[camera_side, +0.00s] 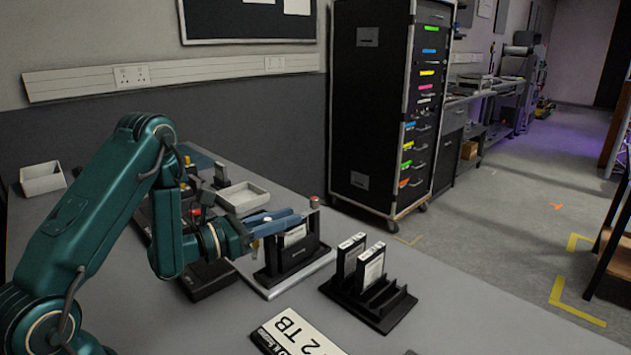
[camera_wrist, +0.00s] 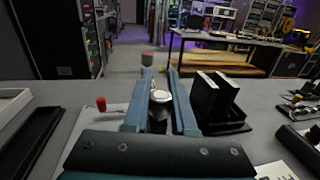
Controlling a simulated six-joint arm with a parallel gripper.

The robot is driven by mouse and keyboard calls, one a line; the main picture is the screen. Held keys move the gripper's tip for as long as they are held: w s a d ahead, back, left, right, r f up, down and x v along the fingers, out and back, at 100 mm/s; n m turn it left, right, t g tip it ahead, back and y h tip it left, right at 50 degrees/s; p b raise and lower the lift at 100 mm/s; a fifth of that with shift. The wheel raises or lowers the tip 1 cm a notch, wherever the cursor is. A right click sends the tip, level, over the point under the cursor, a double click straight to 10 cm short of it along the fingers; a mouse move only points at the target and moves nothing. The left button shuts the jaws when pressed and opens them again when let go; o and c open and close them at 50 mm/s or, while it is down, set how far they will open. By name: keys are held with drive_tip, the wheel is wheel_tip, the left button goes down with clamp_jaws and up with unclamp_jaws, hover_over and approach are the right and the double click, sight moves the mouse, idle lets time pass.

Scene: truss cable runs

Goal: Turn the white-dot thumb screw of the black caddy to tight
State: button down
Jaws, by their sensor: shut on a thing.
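The black caddy (camera_side: 312,246) stands on a light plate on the bench, with a white-labelled drive (camera_side: 295,236) in it. My gripper (camera_side: 297,217) reaches across the caddy's top from the left, with its blue fingers level. In the wrist view my gripper (camera_wrist: 160,75) has the white-topped thumb screw (camera_wrist: 160,96) between its fingers and is shut on it. The fingers hide the screw in the side view, and its turn angle cannot be told.
A black rack (camera_side: 385,305) with two upright drives stands right of the caddy. A red knob (camera_wrist: 101,104) is left of my fingers. A white tray (camera_side: 242,197) sits behind.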

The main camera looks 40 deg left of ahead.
drive_tip(key=shift+a+n+y, duration=0.15)
drive_tip(key=shift+n+y, duration=0.35)
drive_tip(key=shift+y, duration=0.3)
drive_tip(key=c, duration=0.7)
unclamp_jaws()
drive_tip(key=shift+m+h, duration=0.4)
drive_tip(key=shift+h, duration=0.2)
